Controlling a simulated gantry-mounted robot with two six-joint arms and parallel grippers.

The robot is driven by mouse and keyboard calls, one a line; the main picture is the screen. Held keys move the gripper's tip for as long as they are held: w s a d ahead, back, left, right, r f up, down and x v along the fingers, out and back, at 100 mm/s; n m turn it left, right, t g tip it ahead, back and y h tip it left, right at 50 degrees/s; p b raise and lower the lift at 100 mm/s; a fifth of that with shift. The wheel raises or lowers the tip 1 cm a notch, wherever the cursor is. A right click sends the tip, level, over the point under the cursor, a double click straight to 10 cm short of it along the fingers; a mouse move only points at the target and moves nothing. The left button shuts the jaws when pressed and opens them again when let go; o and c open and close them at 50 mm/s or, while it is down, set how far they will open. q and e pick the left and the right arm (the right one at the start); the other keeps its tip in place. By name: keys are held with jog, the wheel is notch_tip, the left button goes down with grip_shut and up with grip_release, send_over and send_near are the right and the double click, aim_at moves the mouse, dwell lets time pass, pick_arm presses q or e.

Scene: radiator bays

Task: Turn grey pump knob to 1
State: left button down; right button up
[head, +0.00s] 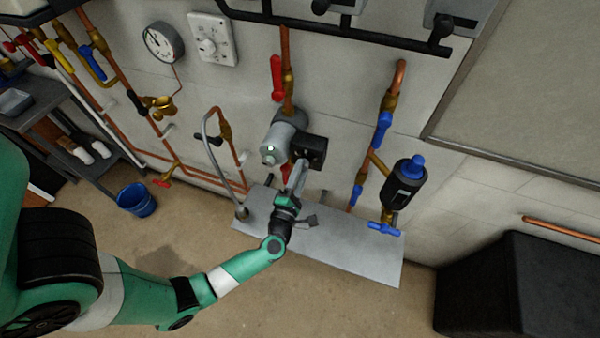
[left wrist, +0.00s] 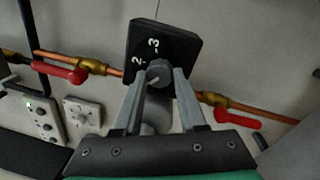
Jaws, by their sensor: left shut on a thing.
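The grey pump (head: 283,140) sits on a vertical copper pipe on the wall, with a black control box (head: 313,148) at its right. In the left wrist view the black box face (left wrist: 165,42) carries white marks 2 and 3; no 1 shows. The small grey knob (left wrist: 159,71) is on this face, between the fingertips of my left gripper (left wrist: 161,78). That gripper is shut on the knob and also shows in the head view (head: 299,168), reaching up to the box from below. The knob's exact setting is hard to read. My right gripper is out of view.
A red lever (head: 277,78) is above the pump. A curved grey pipe (head: 222,150) is at its left. Blue-handled valves and a black device with a blue cap (head: 408,180) are at its right. A grey plate (head: 350,243) lies below.

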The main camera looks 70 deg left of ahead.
pick_arm(q)
jog(key=shift+n, duration=0.7)
jog(key=shift+c, duration=2.4)
grip_release()
jog(key=r+v, duration=0.1)
jog(key=v, duration=1)
jog(key=shift+d+f, duration=0.3)
jog(key=shift+f, duration=0.15)
jog(key=shift+s, duration=0.15)
